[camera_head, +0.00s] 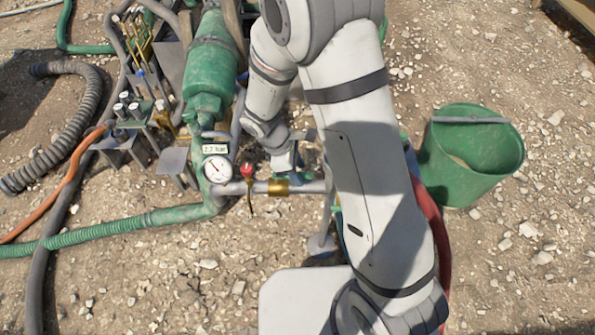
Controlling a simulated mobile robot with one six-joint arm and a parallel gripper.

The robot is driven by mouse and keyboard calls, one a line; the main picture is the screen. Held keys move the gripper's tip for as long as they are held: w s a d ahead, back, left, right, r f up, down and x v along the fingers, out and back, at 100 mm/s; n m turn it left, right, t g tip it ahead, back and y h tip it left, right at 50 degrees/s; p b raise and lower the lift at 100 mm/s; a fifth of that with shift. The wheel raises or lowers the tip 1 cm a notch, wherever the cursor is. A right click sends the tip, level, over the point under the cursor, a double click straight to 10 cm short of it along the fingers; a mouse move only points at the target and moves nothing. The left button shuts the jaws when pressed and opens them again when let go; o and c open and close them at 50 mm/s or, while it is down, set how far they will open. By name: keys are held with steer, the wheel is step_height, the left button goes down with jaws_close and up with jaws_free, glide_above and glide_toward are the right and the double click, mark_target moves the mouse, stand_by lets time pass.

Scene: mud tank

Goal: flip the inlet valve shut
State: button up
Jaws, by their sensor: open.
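A valve lever with a red knob (248,169) stands on the horizontal grey pipe (312,187), just right of a round white gauge (217,169). I take it as the inlet valve; no label in view names it. A brass fitting (278,187) sits on the same pipe to its right. My gripper (284,163) is just right of the red knob, above the brass fitting, and looks apart from the knob. My gripper is open, with nothing seen between its fingers. The fingers are small, and my arm hides part of the pipe to the right.
A green pump body (211,75) rises behind the gauge. A small stand with several grey knobs (127,107) is at the left. Green (110,230) and grey hoses (85,125) lie on stony ground. A green bucket (470,155) stands at the right.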

steer(key=shift+d+f, duration=0.1)
steer(key=shift+f, duration=0.05)
steer(key=shift+c, duration=0.2)
jaws_close()
stand_by(0.4)
